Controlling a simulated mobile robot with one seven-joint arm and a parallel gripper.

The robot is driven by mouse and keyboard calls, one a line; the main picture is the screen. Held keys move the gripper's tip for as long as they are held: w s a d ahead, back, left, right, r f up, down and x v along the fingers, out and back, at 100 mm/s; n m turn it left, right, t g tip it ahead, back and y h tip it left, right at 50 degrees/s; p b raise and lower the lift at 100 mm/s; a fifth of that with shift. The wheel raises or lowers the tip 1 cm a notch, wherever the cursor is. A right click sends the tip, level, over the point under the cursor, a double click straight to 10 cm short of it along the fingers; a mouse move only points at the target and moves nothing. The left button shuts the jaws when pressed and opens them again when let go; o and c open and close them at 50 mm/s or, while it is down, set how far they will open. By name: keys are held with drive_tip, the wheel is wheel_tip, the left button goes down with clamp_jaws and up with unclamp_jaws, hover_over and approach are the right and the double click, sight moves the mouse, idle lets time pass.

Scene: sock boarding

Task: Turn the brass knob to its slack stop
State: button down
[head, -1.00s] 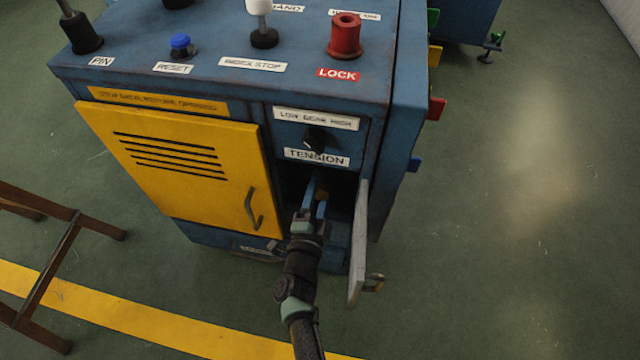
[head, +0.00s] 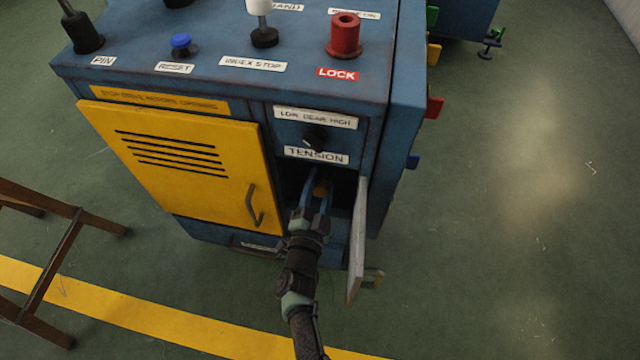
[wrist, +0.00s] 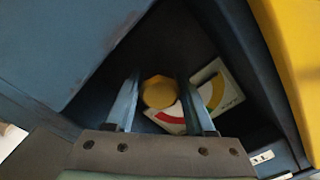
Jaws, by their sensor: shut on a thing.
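The brass knob (head: 321,190) sits inside the dark open compartment under the TENSION label (head: 316,156). In the wrist view the knob (wrist: 160,92) is a faceted yellow disc between my two fingers. My gripper (head: 317,188) reaches into the compartment from the front and is shut on the knob. It also shows in the wrist view (wrist: 160,98). Behind the knob is a pale dial plate (wrist: 222,84) with a red band and a yellow band. The knob and fingers hide part of the plate, and I cannot make out a pointer.
The compartment's small grey door (head: 357,245) stands open close to the right of my gripper. A closed yellow door (head: 185,165) is on the left. A black selector (head: 314,139) sits above TENSION. A brown wooden frame (head: 60,260) stands at lower left. The floor at right is clear.

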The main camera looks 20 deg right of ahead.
drive_tip(key=shift+c, duration=1.3)
unclamp_jaws()
drive_tip(key=p+v, duration=0.5)
drive_tip(key=v, duration=0.8)
